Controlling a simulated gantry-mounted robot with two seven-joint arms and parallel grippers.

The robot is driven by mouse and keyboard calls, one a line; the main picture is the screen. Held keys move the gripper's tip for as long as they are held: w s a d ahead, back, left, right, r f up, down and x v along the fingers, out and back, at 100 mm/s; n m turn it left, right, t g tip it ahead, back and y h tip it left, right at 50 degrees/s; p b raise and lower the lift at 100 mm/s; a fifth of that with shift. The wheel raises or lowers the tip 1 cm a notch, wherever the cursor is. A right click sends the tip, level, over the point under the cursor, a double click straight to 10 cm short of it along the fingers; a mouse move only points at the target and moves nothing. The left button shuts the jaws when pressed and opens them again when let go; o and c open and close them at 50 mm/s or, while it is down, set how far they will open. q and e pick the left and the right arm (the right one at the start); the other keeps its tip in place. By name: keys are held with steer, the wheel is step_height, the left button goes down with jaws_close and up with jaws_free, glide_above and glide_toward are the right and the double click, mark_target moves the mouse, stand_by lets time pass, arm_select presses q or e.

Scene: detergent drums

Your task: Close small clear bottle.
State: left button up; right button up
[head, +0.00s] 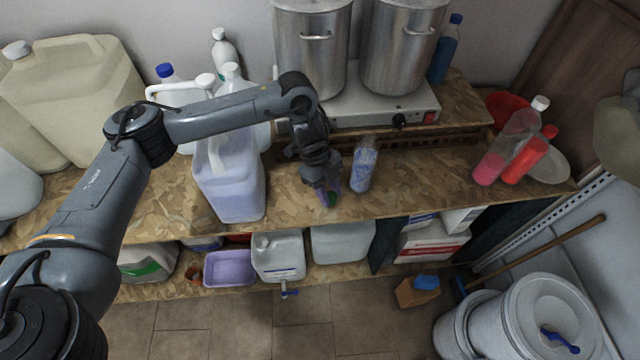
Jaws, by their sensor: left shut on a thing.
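A small clear bottle (363,168) with a bluish-white tint stands upright on the wooden shelf, near its front edge. Its top looks open, with no coloured cap visible on it. My left gripper (328,195) is just left of the bottle, pointing down close to the shelf and apart from the bottle. It is shut on a small dark green thing (332,199), mostly hidden between the fingers; I cannot tell if this is a cap. My right gripper is out of view.
A large jug of pale blue liquid (230,185) stands left of my gripper. Behind are a hot plate (365,108) and two steel pots (312,50). Pink (508,145) and red (531,155) bottles stand at right. The shelf right of the small bottle is clear.

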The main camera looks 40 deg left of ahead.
arm_select(q)
steer(key=shift+s+d+r, duration=0.25)
steer(key=shift+d+r, duration=0.2)
steer(key=shift+d, duration=0.25)
steer(key=shift+s+d+r, duration=0.3)
steer(key=shift+d+r, duration=0.15)
steer(key=shift+d, duration=0.3)
steer(key=shift+s+d+r, duration=0.25)
steer(key=shift+d+r, duration=0.2)
steer(key=shift+d, duration=0.25)
